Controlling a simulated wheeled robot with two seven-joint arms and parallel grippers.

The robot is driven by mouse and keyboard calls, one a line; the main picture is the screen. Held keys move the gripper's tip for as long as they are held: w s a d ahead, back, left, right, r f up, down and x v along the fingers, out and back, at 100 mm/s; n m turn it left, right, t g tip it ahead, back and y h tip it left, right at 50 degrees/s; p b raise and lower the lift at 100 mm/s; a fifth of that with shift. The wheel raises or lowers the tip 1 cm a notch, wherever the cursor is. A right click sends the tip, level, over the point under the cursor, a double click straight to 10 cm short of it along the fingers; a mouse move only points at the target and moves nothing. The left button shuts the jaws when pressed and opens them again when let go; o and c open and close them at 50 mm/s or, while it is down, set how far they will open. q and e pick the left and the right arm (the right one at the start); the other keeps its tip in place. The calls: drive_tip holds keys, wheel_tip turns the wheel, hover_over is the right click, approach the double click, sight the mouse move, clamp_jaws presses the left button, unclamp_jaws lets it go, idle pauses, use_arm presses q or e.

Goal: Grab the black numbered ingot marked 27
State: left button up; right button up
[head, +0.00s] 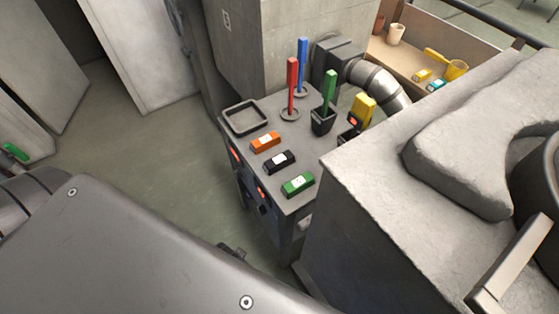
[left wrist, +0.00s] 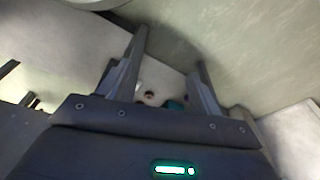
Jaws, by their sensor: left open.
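A black ingot (head: 278,161) with a pale label lies on the grey stand's top in the head view, between an orange ingot (head: 265,141) and a green ingot (head: 298,184). The number on its label is too small to read. My left gripper (left wrist: 171,50) shows in the left wrist view with its two fingers apart and nothing held between them. Small blurred items, one teal, show beyond the fingers; I cannot tell what they are. The black ingot cannot be made out in that view. My right gripper is not in view.
The stand also holds an empty square tray (head: 246,117), upright red (head: 292,82), blue (head: 302,62) and green (head: 329,88) bars, and a yellow item (head: 364,107). A bulky grey block (head: 400,220) rises close on the stand's right. Open floor (head: 150,150) lies left.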

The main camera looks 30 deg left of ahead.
sight(278, 160)
use_arm(q)
drive_tip(key=w+a+r+t, duration=0.1)
drive_tip(key=w+r, duration=0.2)
drive_tip(key=r, duration=0.8)
drive_tip(key=w+r+t, duration=0.2)
drive_tip(key=w+r, duration=0.1)
drive_tip(key=r, duration=0.8)
drive_tip(key=w+a+r+m+t+h, duration=0.2)
drive_tip(key=w+r+t+h, duration=0.1)
drive_tip(key=w, duration=0.5)
drive_tip(key=w+a+r+m+t+h, duration=0.2)
drive_tip(key=w+r+t+h, duration=0.15)
drive_tip(key=w, duration=0.45)
drive_tip(key=p+x, duration=0.1)
drive_tip(key=x, duration=0.5)
drive_tip(key=shift+w+d, duration=0.2)
drive_tip(key=shift+w, duration=0.1)
drive_tip(key=p+x, duration=0.1)
drive_tip(key=x, duration=0.2)
drive_tip(key=shift+w+d+f, duration=0.2)
drive_tip(key=shift+d, duration=0.05)
drive_tip(key=shift+w+d+f, duration=0.2)
drive_tip(key=shift+w+f, duration=0.05)
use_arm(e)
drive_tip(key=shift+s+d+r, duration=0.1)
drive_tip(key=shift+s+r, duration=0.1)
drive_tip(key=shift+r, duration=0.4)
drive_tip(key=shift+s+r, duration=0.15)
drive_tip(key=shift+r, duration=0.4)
